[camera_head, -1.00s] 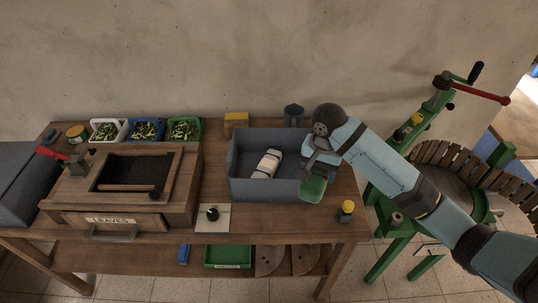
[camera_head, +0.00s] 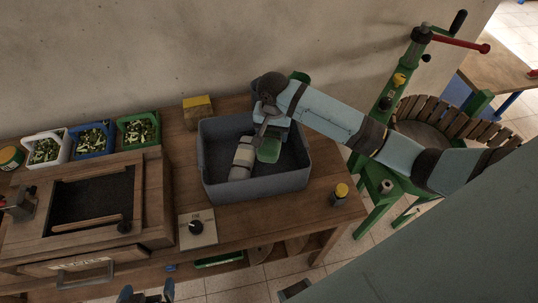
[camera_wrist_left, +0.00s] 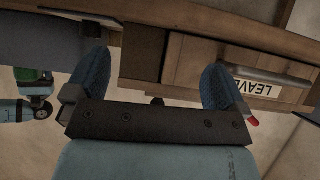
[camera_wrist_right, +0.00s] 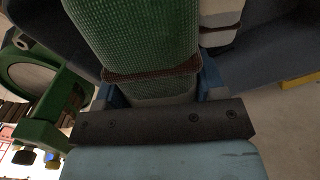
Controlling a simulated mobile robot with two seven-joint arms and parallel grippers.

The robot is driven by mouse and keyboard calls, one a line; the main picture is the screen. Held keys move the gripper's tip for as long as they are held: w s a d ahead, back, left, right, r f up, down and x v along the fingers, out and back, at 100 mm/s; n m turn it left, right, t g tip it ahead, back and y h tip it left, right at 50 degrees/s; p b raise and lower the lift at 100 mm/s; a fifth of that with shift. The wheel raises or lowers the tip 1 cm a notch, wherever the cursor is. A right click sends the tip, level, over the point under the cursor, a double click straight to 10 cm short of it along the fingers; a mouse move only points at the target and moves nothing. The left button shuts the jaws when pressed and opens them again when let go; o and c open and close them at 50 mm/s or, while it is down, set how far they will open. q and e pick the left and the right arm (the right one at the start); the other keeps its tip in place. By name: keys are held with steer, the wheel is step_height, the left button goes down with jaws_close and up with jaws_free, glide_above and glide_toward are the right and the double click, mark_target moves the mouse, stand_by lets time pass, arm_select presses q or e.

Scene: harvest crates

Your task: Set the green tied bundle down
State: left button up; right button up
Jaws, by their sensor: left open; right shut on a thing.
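The green tied bundle (camera_head: 268,150) is in my right gripper (camera_head: 270,128), within the outline of the grey crate (camera_head: 262,193). In the right wrist view the bundle (camera_wrist_right: 140,40) is held between the fingers, with a brown tie around it. I cannot tell whether its lower end touches the crate floor. A white tied bundle (camera_head: 242,158) lies in the crate just left of it, and it also shows in the right wrist view (camera_wrist_right: 222,18). My left gripper (camera_head: 147,292) is open and empty at the bottom edge, in front of the table; its spread fingers show in the left wrist view (camera_wrist_left: 157,75).
A wooden box with a drawer (camera_head: 150,205) stands left of the crate. A square plate with a black knob (camera_head: 197,228) and a yellow-capped jar (camera_head: 340,194) stand near the front edge. A yellow block (camera_head: 197,110) is behind. A green press (camera_head: 385,110) stands right.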

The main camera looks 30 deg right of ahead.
step_height(320, 180, down, 7)
steer(key=shift+w+f, duration=0.1)
arm_select(q)
steer(key=shift+w+a+r, duration=0.1)
steer(key=shift+w+r, duration=0.05)
steer(key=shift+w, duration=0.15)
arm_select(e)
steer(key=shift+f, duration=2.5)
steer(key=shift+f, duration=0.1)
steer(key=o, duration=0.9)
steer(key=shift+r, duration=0.2)
step_height(320, 180, up, 12)
steer(key=shift+f, duration=0.1)
